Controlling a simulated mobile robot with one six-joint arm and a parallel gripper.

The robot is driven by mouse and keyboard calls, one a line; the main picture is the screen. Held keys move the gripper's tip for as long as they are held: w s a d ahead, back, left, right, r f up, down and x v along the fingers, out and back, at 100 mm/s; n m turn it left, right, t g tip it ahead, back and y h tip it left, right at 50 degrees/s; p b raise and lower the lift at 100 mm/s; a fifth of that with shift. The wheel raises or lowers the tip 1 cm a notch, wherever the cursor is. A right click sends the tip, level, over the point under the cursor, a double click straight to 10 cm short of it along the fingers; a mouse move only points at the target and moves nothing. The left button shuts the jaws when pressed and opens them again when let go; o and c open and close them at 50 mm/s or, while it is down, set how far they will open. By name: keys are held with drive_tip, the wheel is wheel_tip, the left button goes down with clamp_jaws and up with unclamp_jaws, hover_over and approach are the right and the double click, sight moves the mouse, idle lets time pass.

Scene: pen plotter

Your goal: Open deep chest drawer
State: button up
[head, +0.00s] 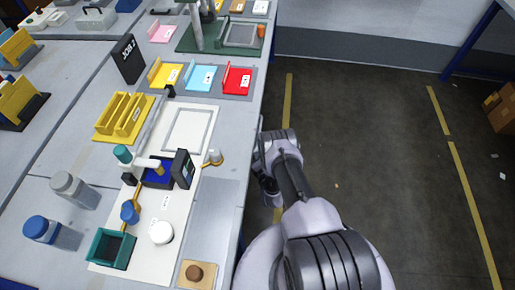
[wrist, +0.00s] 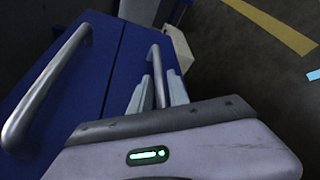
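The blue chest (wrist: 113,68) fills the left and middle of the wrist view, with two drawer fronts and their metal bar handles. The larger-looking handle (wrist: 45,90) lies at the left, apart from my gripper. The other handle (wrist: 155,56) stands between the two fingers of my gripper (wrist: 159,78). The fingers are parted on either side of this bar, and narrow gaps seem to show beside it. Both drawers look shut. In the head view my gripper (head: 268,185) is low beside the table's right edge, partly hidden by my arm. The chest does not show there.
The workbench (head: 225,200) runs along the left of the head view, carrying trays, bottles and a plotter setup. The floor (head: 375,150) to the right is open, with yellow lines. A cardboard box (head: 503,108) stands at the far right.

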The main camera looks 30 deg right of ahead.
clamp_jaws()
drive_tip(key=shift+r, duration=0.1)
idle(1.2)
